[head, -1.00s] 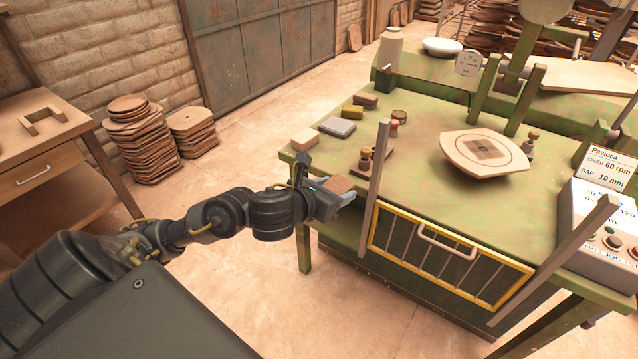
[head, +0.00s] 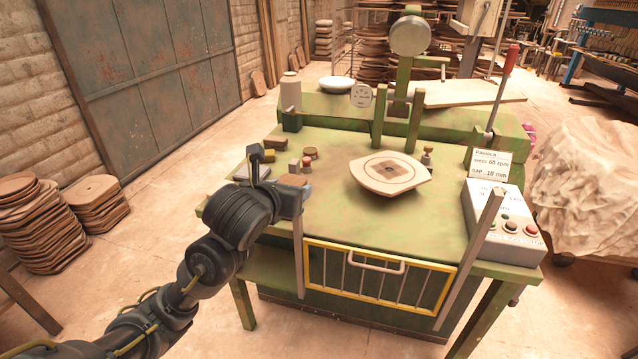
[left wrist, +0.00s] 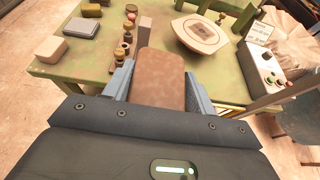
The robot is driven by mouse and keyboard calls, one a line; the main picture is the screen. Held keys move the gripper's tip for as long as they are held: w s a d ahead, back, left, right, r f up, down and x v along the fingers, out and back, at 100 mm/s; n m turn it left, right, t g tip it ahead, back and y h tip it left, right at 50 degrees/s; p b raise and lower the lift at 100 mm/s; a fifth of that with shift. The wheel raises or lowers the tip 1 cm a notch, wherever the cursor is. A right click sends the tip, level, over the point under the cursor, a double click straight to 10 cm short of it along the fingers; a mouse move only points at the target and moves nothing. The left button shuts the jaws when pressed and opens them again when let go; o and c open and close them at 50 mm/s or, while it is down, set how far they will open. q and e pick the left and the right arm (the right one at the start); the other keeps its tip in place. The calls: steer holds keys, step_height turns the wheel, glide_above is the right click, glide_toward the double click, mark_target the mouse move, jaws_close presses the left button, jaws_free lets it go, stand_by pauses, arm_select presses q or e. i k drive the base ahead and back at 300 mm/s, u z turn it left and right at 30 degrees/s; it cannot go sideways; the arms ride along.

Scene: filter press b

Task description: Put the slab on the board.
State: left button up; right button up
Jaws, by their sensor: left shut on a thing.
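The slab (left wrist: 158,72) is a brown, rounded block in the left wrist view. My left gripper (left wrist: 158,92) is shut on it, with a grey finger along each side. In the head view my left gripper (head: 292,195) is over the front left of the green table, left of the board. The board (head: 388,173) is a pale, round-cornered square with a ring and a darker central square. It sits tilted on the table and also shows in the left wrist view (left wrist: 186,36). My right gripper is not in view.
The green table (head: 330,215) has a yellow-framed guard (head: 375,280) and upright bars at its front. Small weights and blocks stand at the left. A control box (head: 505,225) stands at the right. Two green posts (head: 395,125) rise behind the board.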

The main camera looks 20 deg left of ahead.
mark_target(389, 169)
steer(key=k, duration=1.1)
steer(key=z, duration=0.7)
steer(key=i, duration=1.75)
steer(key=u, duration=0.65)
